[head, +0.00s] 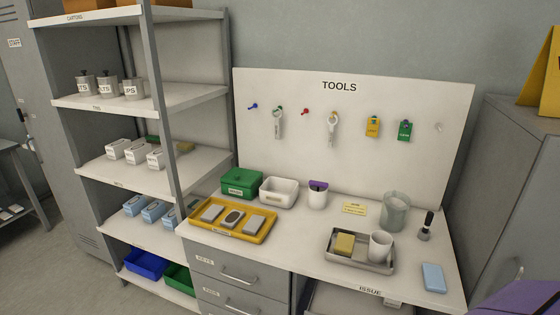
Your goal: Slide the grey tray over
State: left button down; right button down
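The grey tray (358,261) lies flat on the white worktop (300,235), right of its middle and near the front edge. A yellow block (344,244) sits in its left part. A white cup (381,246) stands upright in its right part. Neither of my grippers shows in the head view, and nothing of mine touches the tray.
A yellow tray (262,236) with several small items lies at the left of the worktop. A glass beaker (396,212) stands behind the grey tray. A dark-handled brush (425,227) and a light blue block (433,278) are to its right. Clear worktop lies between both trays.

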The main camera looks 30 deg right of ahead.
aim_at(360, 250)
jog(key=z, duration=1.65)
